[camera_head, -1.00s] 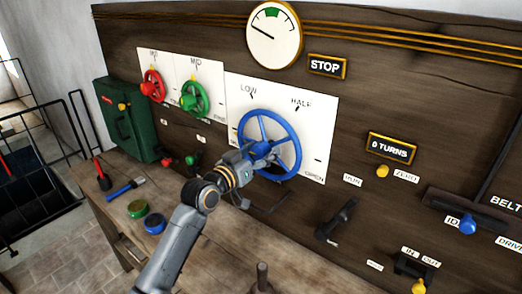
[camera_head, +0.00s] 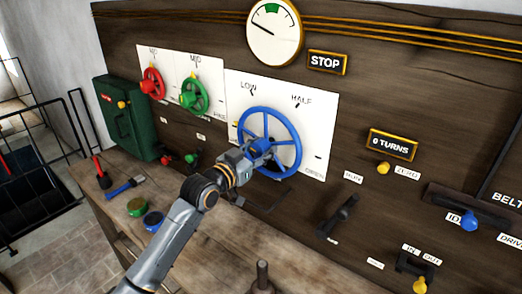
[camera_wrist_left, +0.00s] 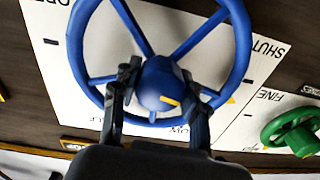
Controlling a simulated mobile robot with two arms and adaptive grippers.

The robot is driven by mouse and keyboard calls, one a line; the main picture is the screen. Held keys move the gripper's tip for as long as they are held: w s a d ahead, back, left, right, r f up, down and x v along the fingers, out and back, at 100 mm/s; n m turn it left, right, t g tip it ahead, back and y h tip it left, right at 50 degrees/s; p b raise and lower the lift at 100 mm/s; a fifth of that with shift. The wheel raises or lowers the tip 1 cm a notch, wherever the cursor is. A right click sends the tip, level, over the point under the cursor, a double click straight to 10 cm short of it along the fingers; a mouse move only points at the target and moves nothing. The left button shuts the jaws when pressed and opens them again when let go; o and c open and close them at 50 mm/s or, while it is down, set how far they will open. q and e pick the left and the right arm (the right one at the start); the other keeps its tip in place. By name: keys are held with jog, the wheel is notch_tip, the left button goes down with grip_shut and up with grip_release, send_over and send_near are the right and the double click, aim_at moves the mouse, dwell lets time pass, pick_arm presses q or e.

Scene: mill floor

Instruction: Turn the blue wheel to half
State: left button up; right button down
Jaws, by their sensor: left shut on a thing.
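The blue wheel (camera_head: 296,135) is a spoked handwheel on a white dial plate (camera_head: 322,120) marked LOW, HALF and OPEN in the head view. My left gripper (camera_head: 258,150) is at its hub, shut on it. In the left wrist view the blue wheel (camera_wrist_left: 240,45) fills the upper middle. The fingers of my left gripper (camera_wrist_left: 158,98) lie on either side of the round blue hub, which bears a short yellow mark. The gripper hides part of the hub and lower spokes in the head view. My right gripper is not in view.
A red wheel (camera_head: 152,84) and a green wheel (camera_head: 194,97) are left of the blue one. A gauge (camera_head: 274,32) and a STOP sign (camera_head: 327,62) are above. A black lever (camera_head: 338,216) is at lower right. Tins and tools lie on the wooden bench (camera_head: 215,260).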

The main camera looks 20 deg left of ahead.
pick_arm(q)
jog(key=m, duration=0.4)
jog(key=shift+m, duration=0.4)
jog(key=m, duration=0.5)
jog(key=m+p, duration=0.1)
jog(key=m, duration=0.5)
jog(key=shift+p, duration=0.3)
jog(key=m+p, duration=0.1)
jog(key=m, duration=0.4)
jog(key=shift+m, duration=0.3)
jog(key=o, duration=1.2)
jog(key=shift+c, duration=0.2)
